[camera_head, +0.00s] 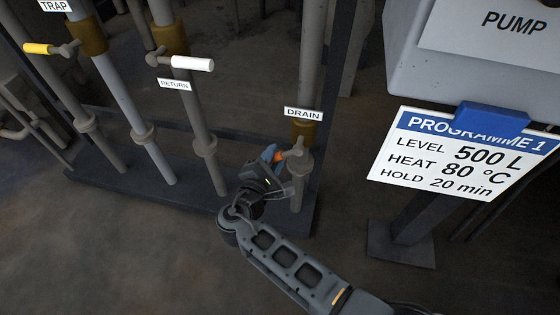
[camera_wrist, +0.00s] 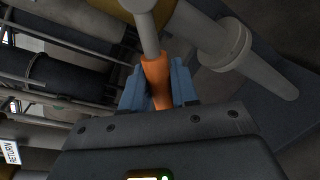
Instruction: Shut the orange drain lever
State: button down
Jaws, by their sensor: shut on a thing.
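The orange drain lever (camera_head: 279,156) is on the pipe under the DRAIN label (camera_head: 304,114) in the head view. It also shows in the wrist view (camera_wrist: 156,72), where its orange grip lies between the two blue fingers. My gripper (camera_head: 270,154) is shut on the orange lever, with a finger on each side of it in the wrist view (camera_wrist: 158,88). The lever's grey stem (camera_wrist: 147,32) runs up to the valve. In the head view my gripper hides much of the lever. The lever reaches to the left of the drain pipe (camera_head: 303,150).
A white-handled valve (camera_head: 193,63) with a RETURN label (camera_head: 174,85) and a yellow-handled valve (camera_head: 37,48) stand on pipes to the left. A PROGRAMME 1 sign (camera_head: 455,158) hangs at the right under the PUMP box (camera_head: 400,70). The floor at front left is clear.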

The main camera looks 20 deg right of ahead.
jog(key=m, duration=0.1)
jog(key=r+m, duration=0.1)
jog(key=a+r+m, duration=0.1)
jog(key=shift+w+r+y, duration=0.1)
jog(key=shift+w+y, duration=0.25)
jog(key=shift+y, duration=0.05)
jog(key=shift+w+a+r+m+t+y, duration=0.15)
jog(key=shift+r+m+t+y, duration=0.1)
jog(key=shift+r+m, duration=0.55)
jog(key=shift+a+r+m+t+y, duration=0.1)
jog(key=shift+r+m+t+y, duration=0.15)
jog(key=shift+r+m, duration=0.5)
jog(key=shift+f+m, duration=0.15)
jog(key=shift+m, duration=0.1)
jog(key=c, duration=1)
grip_release()
jog(key=p+v, duration=0.2)
jog(key=v, duration=0.5)
jog(key=shift+s+a, duration=0.2)
jog(key=shift+s, duration=0.1)
